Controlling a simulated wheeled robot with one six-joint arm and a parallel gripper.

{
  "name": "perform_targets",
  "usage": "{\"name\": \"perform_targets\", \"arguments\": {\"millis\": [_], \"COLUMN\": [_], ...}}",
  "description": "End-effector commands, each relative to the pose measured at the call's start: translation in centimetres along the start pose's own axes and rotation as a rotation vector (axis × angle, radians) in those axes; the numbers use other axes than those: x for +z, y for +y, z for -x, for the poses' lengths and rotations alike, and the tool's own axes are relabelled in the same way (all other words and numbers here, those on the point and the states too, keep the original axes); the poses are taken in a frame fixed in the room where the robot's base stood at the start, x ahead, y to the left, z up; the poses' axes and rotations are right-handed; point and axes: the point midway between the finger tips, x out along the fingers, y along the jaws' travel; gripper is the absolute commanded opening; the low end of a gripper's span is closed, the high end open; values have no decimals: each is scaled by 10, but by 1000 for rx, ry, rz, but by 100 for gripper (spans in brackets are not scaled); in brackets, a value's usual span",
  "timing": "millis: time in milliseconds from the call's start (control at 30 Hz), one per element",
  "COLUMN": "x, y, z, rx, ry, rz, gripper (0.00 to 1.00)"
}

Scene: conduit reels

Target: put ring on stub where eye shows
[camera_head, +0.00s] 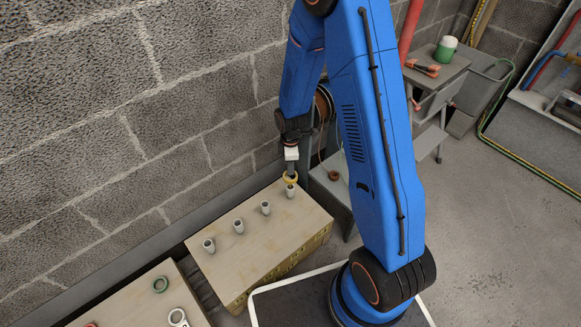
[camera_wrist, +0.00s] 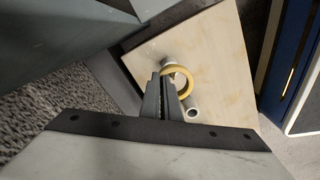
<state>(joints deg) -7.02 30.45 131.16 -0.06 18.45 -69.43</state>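My gripper (camera_head: 290,170) points down over the far end of a pale wooden-topped box (camera_head: 232,265). Its fingers look closed on the rim of a yellow ring (camera_head: 290,179), which also shows beside the fingertips in the wrist view (camera_wrist: 190,78). The ring appears just above the farthest grey stub (camera_head: 291,191). Several such stubs stand upright in a row, including the nearest one (camera_head: 208,246). The wrist view shows one stub (camera_wrist: 192,114) below the ring and another (camera_wrist: 167,61) above it. No eye mark can be made out.
A second board (camera_head: 135,306) at the bottom left carries a green ring (camera_head: 160,284) and a pale ring (camera_head: 178,317). A block wall (camera_head: 130,110) runs close behind the box. A grey stepped stand (camera_head: 437,75) is at the back right. Open floor (camera_head: 500,230) lies right.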

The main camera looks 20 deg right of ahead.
Motion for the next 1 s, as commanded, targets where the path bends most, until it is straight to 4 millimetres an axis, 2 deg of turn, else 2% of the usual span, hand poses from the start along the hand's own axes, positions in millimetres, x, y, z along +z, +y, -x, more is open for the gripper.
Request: {"name": "perform_targets", "arguments": {"millis": [1000], "x": [0], "y": [0], "z": [-20], "rx": [0], "ry": [0], "rz": [0], "gripper": [0]}}
